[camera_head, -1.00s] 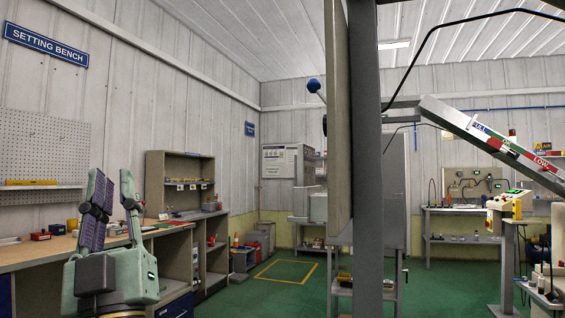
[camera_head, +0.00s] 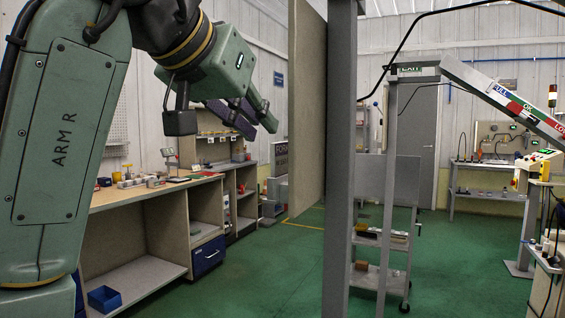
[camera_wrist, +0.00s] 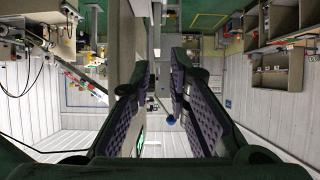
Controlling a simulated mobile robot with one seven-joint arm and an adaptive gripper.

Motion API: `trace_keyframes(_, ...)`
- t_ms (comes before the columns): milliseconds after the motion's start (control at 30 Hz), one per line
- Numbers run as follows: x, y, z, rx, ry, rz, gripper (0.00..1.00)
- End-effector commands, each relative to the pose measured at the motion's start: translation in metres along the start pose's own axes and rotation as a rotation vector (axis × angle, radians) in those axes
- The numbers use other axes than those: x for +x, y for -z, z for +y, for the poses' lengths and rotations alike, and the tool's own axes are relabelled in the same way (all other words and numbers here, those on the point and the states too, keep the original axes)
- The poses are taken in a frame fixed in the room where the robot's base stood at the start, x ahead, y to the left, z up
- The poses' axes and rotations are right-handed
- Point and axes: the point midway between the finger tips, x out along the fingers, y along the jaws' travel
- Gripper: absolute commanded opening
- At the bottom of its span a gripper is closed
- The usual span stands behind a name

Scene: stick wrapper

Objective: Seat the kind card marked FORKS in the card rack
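My gripper (camera_head: 268,115) hangs in the air at the upper left of the head view, high in front of the bench and left of a tall panel. Its two fingers stand apart in the wrist view (camera_wrist: 163,85), with nothing held between them. I cannot make out a card marked FORKS or a card rack in either view. Small pale tags show along the shelf unit (camera_head: 186,150) at the back of the bench, too small to read.
The wooden bench (camera_head: 150,193) runs along the left, with small items on top. A blue bin (camera_head: 104,299) sits low at left. A tall panel (camera_head: 308,110) and a grey post (camera_head: 341,200) stand close on the right. The green floor (camera_head: 270,280) between is clear.

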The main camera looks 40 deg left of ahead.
Motion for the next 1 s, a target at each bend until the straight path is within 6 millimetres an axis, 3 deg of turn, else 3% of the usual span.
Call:
trace_keyframes(100,0.018,0.001,0.0,0.0,-0.001,0.002,0.17)
trace_keyframes(367,0.04,0.002,0.001,0.001,0.001,0.003,0.17)
trace_keyframes(633,0.077,0.002,0.003,0.0,-0.001,0.004,0.17)
trace_keyframes(900,0.083,0.001,0.003,0.001,-0.001,0.006,0.17)
trace_keyframes(1000,0.083,0.001,0.003,0.001,-0.001,0.006,0.11)
